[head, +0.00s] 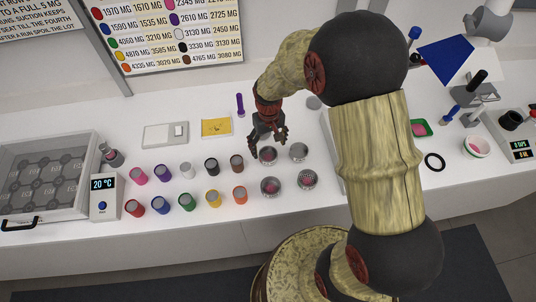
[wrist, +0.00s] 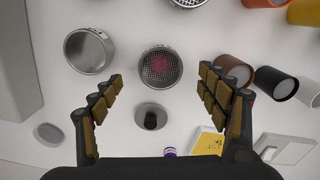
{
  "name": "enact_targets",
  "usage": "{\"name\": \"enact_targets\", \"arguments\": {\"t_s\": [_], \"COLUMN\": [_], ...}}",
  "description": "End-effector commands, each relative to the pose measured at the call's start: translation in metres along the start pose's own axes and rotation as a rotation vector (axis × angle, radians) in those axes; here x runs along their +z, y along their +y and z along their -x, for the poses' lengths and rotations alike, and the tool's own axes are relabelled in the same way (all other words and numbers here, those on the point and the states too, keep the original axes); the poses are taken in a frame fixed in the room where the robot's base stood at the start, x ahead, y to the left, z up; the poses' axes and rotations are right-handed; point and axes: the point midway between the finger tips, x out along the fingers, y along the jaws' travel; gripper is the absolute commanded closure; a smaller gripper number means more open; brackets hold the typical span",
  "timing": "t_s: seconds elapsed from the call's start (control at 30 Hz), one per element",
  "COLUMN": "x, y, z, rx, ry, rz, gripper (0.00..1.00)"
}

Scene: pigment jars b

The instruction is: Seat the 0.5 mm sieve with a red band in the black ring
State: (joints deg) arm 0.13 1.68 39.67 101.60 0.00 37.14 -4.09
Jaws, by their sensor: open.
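Several round metal sieves stand on the white counter in the head view. One with a reddish patch on its mesh (head: 267,155) is just in front of my gripper (head: 272,138); in the wrist view this sieve (wrist: 160,65) lies between and beyond my open, empty fingers. A plain-looking sieve (head: 299,152) is to its right, and two more with reddish patches, a front left sieve (head: 270,187) and a front right sieve (head: 308,180), stand nearer. I cannot make out band colours or mesh sizes. The black ring (head: 434,162) lies flat on the counter, right of my arm.
Several coloured jars (head: 187,201) stand in rows left of the sieves. A grey disc with a black knob (wrist: 152,117) lies near my fingers. A white bowl (head: 476,146) and a green tray (head: 420,128) are near the ring. My arm covers part of the counter between.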

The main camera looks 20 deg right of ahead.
Motion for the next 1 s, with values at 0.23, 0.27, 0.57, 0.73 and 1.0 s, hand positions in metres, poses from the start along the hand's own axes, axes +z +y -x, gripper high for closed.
{"name": "enact_targets", "arguments": {"t_s": [0.23, 0.27, 0.57, 0.73, 1.0], "x": [0.000, 0.001, 0.000, -0.001, 0.000], "y": [0.000, 0.000, -0.001, -0.001, -0.001], "z": [-0.021, -0.025, -0.063, -0.065, -0.065], "rx": [0.000, 0.000, 0.000, 0.000, 0.000], "ry": [0.000, -0.001, 0.000, 0.004, 0.003], "rz": [0.000, 0.000, -0.001, -0.001, -0.001], "gripper": [0.25, 0.25, 0.25, 0.25, 0.36]}}
